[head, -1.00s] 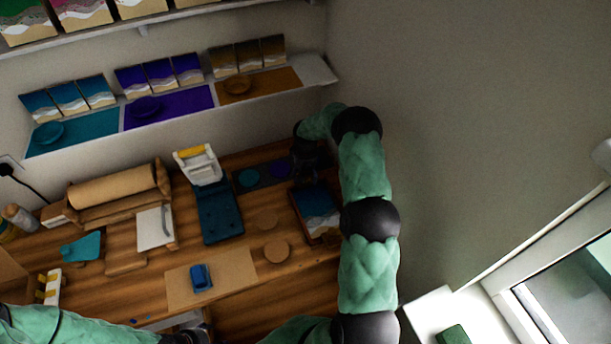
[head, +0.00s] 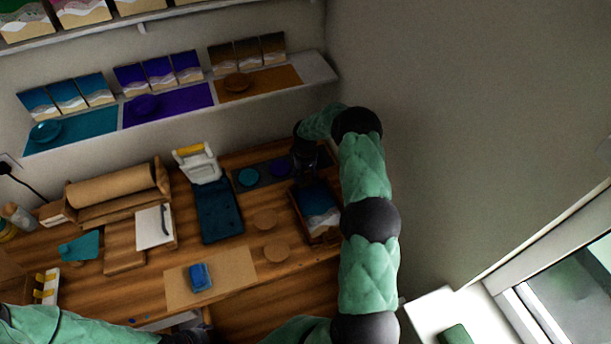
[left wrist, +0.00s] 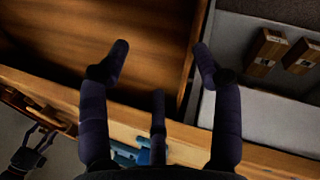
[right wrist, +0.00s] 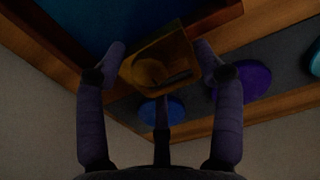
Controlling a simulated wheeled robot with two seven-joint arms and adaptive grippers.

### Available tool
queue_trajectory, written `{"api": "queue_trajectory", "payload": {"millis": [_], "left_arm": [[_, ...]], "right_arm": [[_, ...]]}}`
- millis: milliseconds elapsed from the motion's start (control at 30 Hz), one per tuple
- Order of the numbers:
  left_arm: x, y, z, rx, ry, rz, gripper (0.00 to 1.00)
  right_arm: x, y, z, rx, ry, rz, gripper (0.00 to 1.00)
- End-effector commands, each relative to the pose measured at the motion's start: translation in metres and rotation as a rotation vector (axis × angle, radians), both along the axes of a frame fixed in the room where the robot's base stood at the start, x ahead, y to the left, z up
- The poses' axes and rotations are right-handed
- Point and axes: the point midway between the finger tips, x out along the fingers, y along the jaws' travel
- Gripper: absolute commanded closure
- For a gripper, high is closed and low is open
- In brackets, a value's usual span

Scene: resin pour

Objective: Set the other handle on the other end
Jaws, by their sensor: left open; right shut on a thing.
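The tray (head: 303,232) with a blue, white and sand-coloured picture lies at the right end of the wooden bench. My right gripper (head: 305,158) is at its far end. In the right wrist view my right gripper (right wrist: 160,50) is shut on a brass-coloured handle (right wrist: 160,72), right beside the tray's wooden rim (right wrist: 42,42). The fingers partly hide the handle, and I cannot tell whether it touches the rim. My left gripper (left wrist: 160,58) is open and empty near the bench's front edge, beside an open drawer (left wrist: 262,108).
Wooden blocks (left wrist: 268,50) lie in the drawer. A dark strip with teal and purple discs (head: 280,168) lies beside my right gripper. A wall closes the back.

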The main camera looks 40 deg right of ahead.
Motion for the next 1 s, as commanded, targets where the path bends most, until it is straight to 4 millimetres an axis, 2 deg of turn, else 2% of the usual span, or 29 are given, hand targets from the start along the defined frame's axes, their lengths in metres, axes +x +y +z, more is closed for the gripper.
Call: {"api": "queue_trajectory", "payload": {"millis": [1000], "left_arm": [[-0.0001,0.0000,-0.0046,0.000,0.000,0.000,0.35]], "right_arm": [[-0.0001,0.0000,-0.0053,0.000,0.000,0.000,0.71]]}}
